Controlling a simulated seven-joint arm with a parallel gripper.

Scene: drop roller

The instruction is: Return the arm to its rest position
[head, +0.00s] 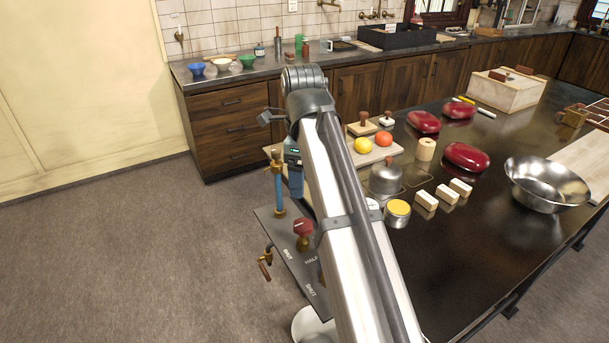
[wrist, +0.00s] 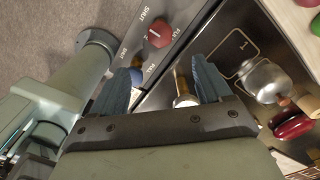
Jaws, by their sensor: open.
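My arm rises from the bottom middle of the head view and bends down at a grey joint over the table's left end. My gripper is mostly hidden behind the arm there. In the wrist view my gripper (wrist: 165,78) is open, with its two blue-grey fingers well apart. A brass and silver post (wrist: 184,90) shows between the fingers, nearer the right one, and neither finger grips it. I cannot tell how far below the fingertips it is. A red knob (wrist: 160,34) on the marked panel lies just beyond the fingers; it also shows in the head view (head: 303,227).
A lidded metal pot (head: 385,180), a yellow-topped tin (head: 397,212), pale blocks (head: 426,200) and a steel bowl (head: 545,185) stand on the black table (head: 440,265). The floor at left is clear.

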